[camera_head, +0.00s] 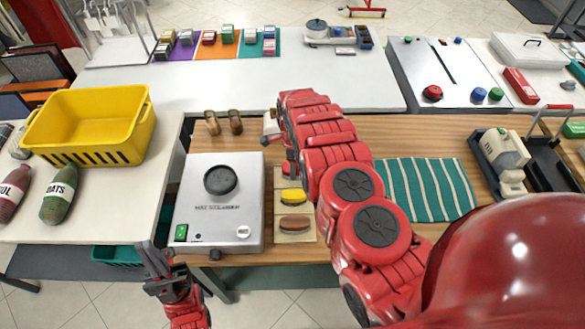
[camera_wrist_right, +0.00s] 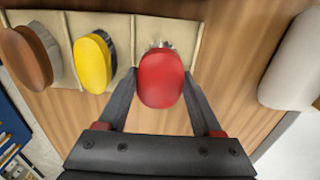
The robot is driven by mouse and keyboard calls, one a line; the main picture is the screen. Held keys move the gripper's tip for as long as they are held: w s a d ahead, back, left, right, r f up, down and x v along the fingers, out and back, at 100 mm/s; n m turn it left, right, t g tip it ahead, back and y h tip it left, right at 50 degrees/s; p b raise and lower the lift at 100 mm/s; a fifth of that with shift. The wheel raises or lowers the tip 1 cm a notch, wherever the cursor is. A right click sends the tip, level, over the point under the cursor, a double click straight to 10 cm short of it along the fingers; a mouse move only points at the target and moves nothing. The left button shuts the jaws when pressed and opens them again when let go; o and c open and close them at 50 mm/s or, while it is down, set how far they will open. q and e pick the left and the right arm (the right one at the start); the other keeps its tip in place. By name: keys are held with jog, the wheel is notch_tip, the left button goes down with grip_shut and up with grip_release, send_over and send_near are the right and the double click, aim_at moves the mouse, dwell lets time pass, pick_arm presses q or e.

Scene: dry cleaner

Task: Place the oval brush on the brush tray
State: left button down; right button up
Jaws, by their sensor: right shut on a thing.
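A red oval brush (camera_wrist_right: 161,80) is between the fingers of my right gripper (camera_wrist_right: 158,88), which is shut on it. Pale bristles show at its far end, overlapping the end slot of the beige brush tray (camera_wrist_right: 196,32); I cannot tell whether it touches the tray. A yellow brush (camera_wrist_right: 92,65) and a brown brush (camera_wrist_right: 28,58) lie in the other slots. In the head view the tray (camera_head: 283,238) is right of the grey machine, and my right arm hides the right gripper. My left gripper (camera_head: 152,258) is low at the left; its jaw gap is unclear.
A grey machine (camera_head: 245,205) stands left of the tray. A green striped cloth (camera_head: 430,190) lies to the right. A yellow basket (camera_head: 95,112) sits on the left table. A white rounded object (camera_wrist_right: 293,60) is near the right gripper.

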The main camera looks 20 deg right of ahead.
notch_tip(320, 180, down, 2)
jog(key=shift+f, duration=0.1)
jog(key=shift+f, duration=0.15)
jog(key=o, duration=1.4)
jog(key=shift+o, duration=0.2)
